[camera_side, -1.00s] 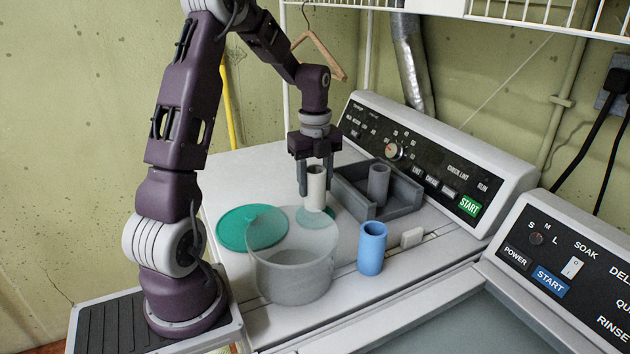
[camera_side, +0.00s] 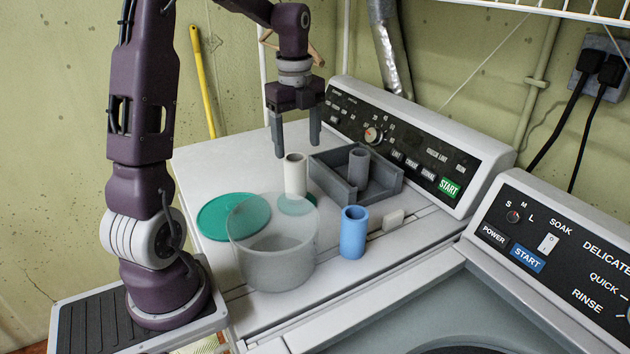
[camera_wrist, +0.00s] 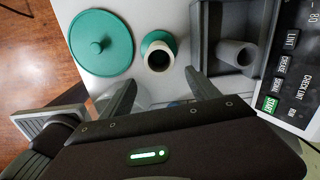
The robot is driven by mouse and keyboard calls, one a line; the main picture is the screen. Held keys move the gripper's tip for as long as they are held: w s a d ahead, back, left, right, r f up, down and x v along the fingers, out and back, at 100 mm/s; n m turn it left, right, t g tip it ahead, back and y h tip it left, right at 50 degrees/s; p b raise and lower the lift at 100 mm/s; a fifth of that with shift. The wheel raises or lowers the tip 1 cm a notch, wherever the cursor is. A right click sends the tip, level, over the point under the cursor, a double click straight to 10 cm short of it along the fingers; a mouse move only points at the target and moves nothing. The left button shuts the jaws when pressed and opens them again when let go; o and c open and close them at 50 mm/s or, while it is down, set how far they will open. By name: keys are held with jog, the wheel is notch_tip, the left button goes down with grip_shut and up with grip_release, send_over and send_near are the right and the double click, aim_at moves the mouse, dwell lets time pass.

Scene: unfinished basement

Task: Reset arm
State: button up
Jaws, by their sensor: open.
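My gripper (camera_side: 297,149) is open and empty, pointing down above the white tube (camera_side: 295,176). Its fingertips are just clear of the tube's top. The white tube stands upright on a small green disc (camera_side: 299,206), partly seen behind the clear container. In the wrist view, the two fingers (camera_wrist: 160,79) are spread apart, with the white tube (camera_wrist: 158,58) beyond them and nothing between them.
A frosted round container (camera_side: 270,262) stands in front, beside a green lid (camera_side: 222,217). A blue tube (camera_side: 353,235) and a small white block (camera_side: 393,219) stand right. A grey tray (camera_side: 330,187) holds a grey tube (camera_side: 358,168), near the control panel (camera_side: 400,150).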

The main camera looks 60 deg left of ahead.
jog(key=s+d+r+n+t, duration=0.1)
jog(key=s+d+r+n, duration=0.15)
jog(key=d, duration=0.35)
jog(key=s+d+r+n+t, duration=0.1)
jog(key=s+d+r+n, duration=0.15)
jog(key=d, duration=0.25)
jog(key=s+d+n+t, duration=0.3)
jog(key=s+d+n, duration=0.7)
jog(key=s+n, duration=0.1)
jog(key=shift+s+d+n, duration=0.35)
jog(key=shift+s+n, duration=0.05)
jog(key=shift+s, duration=0.2)
